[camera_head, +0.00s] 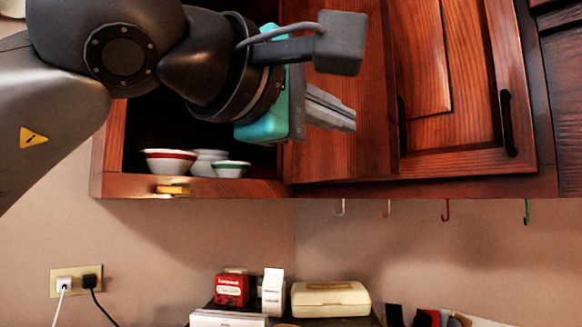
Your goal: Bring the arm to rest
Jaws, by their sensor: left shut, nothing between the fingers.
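My left arm comes in from the upper left, across the front of the wall cabinets. My left gripper (332,112) points to the right with its grey fingers together and nothing between them. It is in front of an open, reddish wood cabinet door (345,150) and appears apart from it, though the gap is hard to judge. A camera block sits above the fingers. My right gripper is not in view.
The open cabinet holds a red-rimmed bowl (168,162), a green-rimmed bowl (231,169) and another white bowl (205,160). A closed door (470,80) is at right. Hooks (446,210) hang below. Boxes (232,289) and a cream case (330,300) stand lower down.

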